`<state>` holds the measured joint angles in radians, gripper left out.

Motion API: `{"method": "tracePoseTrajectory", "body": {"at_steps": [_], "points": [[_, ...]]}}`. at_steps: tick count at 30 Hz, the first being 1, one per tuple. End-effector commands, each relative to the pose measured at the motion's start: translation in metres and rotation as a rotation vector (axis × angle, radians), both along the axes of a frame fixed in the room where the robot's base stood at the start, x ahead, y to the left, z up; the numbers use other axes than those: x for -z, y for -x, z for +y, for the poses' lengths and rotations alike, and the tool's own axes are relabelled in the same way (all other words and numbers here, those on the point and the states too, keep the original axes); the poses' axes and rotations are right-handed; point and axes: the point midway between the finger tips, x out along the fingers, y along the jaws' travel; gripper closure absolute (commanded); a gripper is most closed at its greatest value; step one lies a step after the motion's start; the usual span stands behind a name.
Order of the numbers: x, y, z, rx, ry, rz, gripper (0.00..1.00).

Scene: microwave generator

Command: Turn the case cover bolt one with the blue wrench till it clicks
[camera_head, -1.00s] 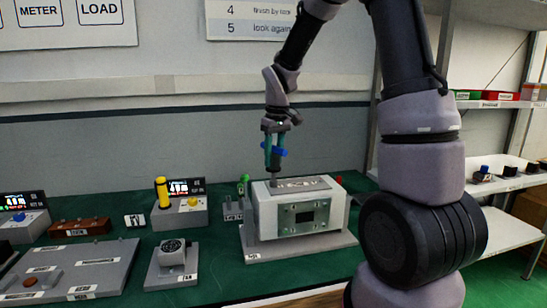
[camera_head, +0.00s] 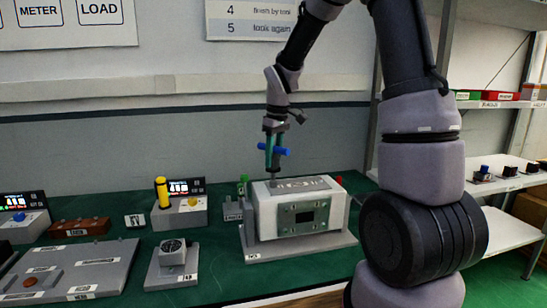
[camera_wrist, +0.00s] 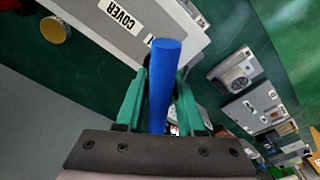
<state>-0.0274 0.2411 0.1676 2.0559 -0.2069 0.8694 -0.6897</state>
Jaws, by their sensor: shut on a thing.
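The blue wrench (camera_head: 284,151) is held by my gripper (camera_head: 273,160); its blue bar sticks out on both sides of the teal fingers in the head view. In the wrist view the blue handle (camera_wrist: 163,80) lies between the two teal fingers. The wrench points down, with its lower end at or just above the top of the white case (camera_head: 265,215), near the cover's left part. The grey case cover (camera_head: 318,184) lies on top, and its label COVER (camera_wrist: 121,17) shows in the wrist view. The bolts cannot be made out, and the wrench tip's seating is not clear.
A yellow-handled tool (camera_head: 162,192) stands by a display unit (camera_head: 191,213) left of the case. A small green object (camera_head: 243,184) and a grey dial block (camera_head: 172,260) are nearby. A grey plate (camera_head: 105,266) lies at left. Shelves are on the right.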

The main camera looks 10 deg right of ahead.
Motion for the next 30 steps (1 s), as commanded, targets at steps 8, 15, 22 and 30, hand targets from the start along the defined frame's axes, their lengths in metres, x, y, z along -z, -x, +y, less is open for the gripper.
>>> {"method": "tracePoseTrajectory", "body": {"at_steps": [8, 15, 22, 30], "points": [[-0.0002, 0.0003, -0.0001, 0.233, 0.002, 0.001, 1.0], [-0.0001, -0.0003, -0.0015, 0.17, 0.002, 0.001, 1.0], [0.0001, -0.0006, -0.0008, -0.043, 0.0, 0.0, 1.0], [0.0001, -0.0002, 0.0001, -0.067, 0.0, 0.0, 1.0]]}}
